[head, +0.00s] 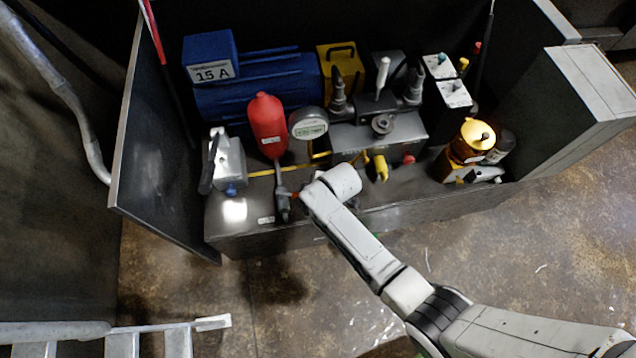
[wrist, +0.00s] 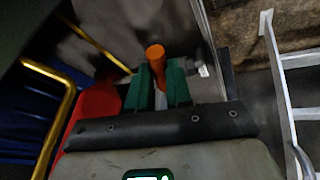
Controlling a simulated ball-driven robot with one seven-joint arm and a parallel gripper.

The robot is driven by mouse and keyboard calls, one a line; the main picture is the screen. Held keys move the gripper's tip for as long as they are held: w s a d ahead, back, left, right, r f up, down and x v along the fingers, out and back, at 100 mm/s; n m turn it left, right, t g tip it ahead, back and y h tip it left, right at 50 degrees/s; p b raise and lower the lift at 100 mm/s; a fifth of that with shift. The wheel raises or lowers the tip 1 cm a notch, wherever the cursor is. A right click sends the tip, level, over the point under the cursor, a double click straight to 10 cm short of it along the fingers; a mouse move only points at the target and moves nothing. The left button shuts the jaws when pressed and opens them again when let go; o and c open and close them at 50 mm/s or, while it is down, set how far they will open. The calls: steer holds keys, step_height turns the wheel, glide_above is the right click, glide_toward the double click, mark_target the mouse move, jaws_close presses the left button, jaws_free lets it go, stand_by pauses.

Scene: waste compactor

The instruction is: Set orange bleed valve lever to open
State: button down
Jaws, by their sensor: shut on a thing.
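The orange bleed valve lever (wrist: 156,53) shows in the wrist view as a short orange knob at the tips of my gripper's green fingers. My gripper (wrist: 160,82) is shut on the lever, with the knob end standing out beyond the fingertips. In the head view a bit of orange lever (head: 294,195) shows just left of my wrist, beside the grey valve fitting (head: 281,192) below the red accumulator (head: 267,125). My gripper's fingers are mostly hidden behind my white wrist in the head view.
A pressure gauge (head: 308,124) and yellow pipe (head: 262,172) stand close behind my wrist. A grey valve block (head: 380,132) with a white-handled lever is to the right. A metal side panel (head: 150,150) bounds the left. The floor in front is clear.

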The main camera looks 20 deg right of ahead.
steer(key=s+a+m+h, duration=0.1)
steer(key=m, duration=0.1)
steer(key=s+a+m, duration=0.1)
steer(key=m, duration=0.1)
steer(key=s+a+m+h, duration=0.1)
steer(key=a+m, duration=0.1)
steer(key=shift+f+t+h+b, duration=0.15)
steer(key=shift+t+h+b, duration=0.15)
steer(key=shift+s+a+m+g+h+b, duration=0.15)
steer(key=shift+a+m+h+b, duration=0.3)
steer(key=shift+a+m+b, duration=0.6)
steer(key=shift+w+a+m+g+h+b, duration=0.1)
steer(key=shift+a+m+g+h+b, duration=0.35)
steer(key=shift+m, duration=1.05)
steer(key=shift+s+a+m+t+h+b, duration=0.1)
steer(key=shift+a+m+h+b, duration=0.45)
steer(key=shift+a+m, duration=0.6)
steer(key=c, duration=1)
jaws_free()
steer(key=shift+d, duration=0.1)
steer(key=shift+c, duration=0.2)
steer(key=p+v, duration=0.2)
steer(key=v, duration=0.9)
